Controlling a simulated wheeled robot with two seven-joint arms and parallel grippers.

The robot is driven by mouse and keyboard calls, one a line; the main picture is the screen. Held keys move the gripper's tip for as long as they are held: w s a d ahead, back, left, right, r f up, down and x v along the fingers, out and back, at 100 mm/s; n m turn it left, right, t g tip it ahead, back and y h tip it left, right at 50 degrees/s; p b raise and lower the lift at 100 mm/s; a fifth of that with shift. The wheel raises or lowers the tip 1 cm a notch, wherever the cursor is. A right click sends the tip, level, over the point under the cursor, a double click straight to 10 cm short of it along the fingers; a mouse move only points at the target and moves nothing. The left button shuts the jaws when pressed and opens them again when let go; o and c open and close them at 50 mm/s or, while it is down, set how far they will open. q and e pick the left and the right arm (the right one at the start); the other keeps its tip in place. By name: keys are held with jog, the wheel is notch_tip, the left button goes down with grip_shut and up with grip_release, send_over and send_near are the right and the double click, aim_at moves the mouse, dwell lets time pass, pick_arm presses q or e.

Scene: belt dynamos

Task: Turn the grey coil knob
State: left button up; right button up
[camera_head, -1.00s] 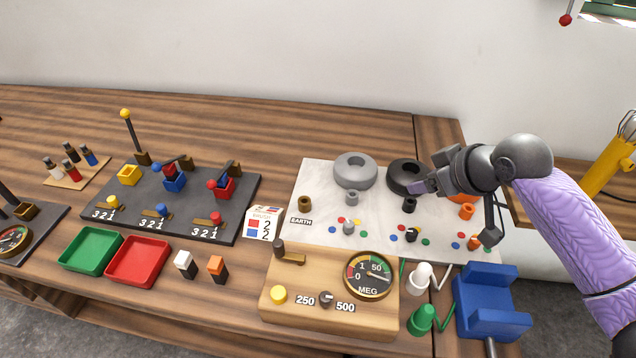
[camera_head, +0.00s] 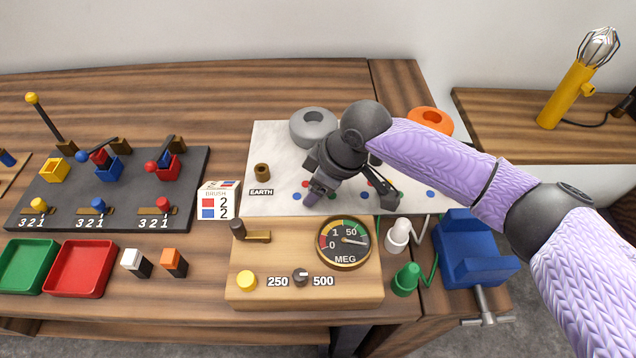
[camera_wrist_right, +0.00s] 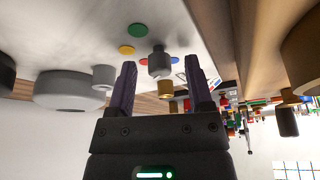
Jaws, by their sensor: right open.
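The white marble board (camera_head: 270,140) carries a grey ring coil (camera_head: 313,128) at its back. The grey coil knob (camera_wrist_right: 160,63) is a small grey cylinder with coloured dots around it. In the right wrist view it appears between the tips of my open right gripper (camera_wrist_right: 160,85), with a gap on each side. In the head view my right gripper (camera_head: 318,190) is over the front of the board and hides the knob. A grey post (camera_wrist_right: 103,76) and the grey coil (camera_wrist_right: 68,90) show to the left in the wrist view. My left gripper is not in view.
The wooden MEG meter box (camera_head: 300,250) stands just in front of the board. A brown post (camera_head: 262,171) and the brush card (camera_head: 218,200) are to the left. An orange coil (camera_head: 430,121) and a blue vise (camera_head: 475,250) are to the right.

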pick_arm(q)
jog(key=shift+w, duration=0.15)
pick_arm(e)
grip_shut()
